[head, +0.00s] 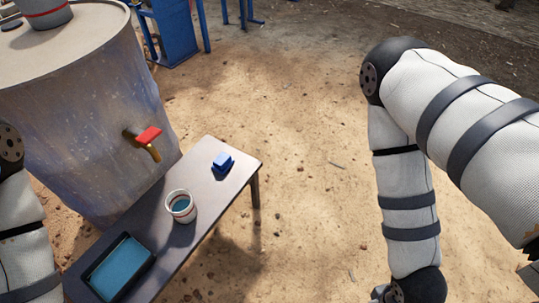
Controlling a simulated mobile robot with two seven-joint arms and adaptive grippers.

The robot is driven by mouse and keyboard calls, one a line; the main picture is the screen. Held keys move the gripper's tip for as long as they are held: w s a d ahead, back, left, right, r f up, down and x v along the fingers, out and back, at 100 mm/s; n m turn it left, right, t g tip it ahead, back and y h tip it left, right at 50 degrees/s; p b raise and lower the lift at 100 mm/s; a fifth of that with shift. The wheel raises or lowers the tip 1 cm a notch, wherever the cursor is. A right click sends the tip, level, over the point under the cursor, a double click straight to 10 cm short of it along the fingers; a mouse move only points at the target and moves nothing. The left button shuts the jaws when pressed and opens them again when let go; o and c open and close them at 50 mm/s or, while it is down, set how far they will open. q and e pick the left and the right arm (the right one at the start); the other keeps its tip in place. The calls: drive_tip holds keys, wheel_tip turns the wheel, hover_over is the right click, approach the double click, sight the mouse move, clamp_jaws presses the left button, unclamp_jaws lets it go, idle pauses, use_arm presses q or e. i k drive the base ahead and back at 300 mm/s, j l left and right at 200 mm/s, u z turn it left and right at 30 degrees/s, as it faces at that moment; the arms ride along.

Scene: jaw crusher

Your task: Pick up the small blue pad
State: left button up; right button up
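The small blue pad (223,161) lies on top of the narrow bench (215,195), near its far right end. It looks like a small blue block with a lighter patch on top. Nothing touches it from above. My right arm comes down on the right of the head view, apart from the bench, and its gripper is out of view below the bottom edge. Part of my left arm shows at the left edge, and its gripper is also out of view.
A white cup (181,207) with bluish content stands mid-bench. A dark tray (144,270) with blue liquid sits at the near end. A large barrel (85,110) with a red-handled tap (148,136) stands beside the bench. Sandy ground right of the bench is open.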

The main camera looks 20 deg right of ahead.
sight(223, 163)
drive_tip(key=i+l+u, duration=0.15)
drive_tip(key=i+l, duration=0.35)
drive_tip(key=i+l+u, duration=0.15)
drive_tip(key=i+l, duration=0.35)
drive_tip(key=l, duration=0.1)
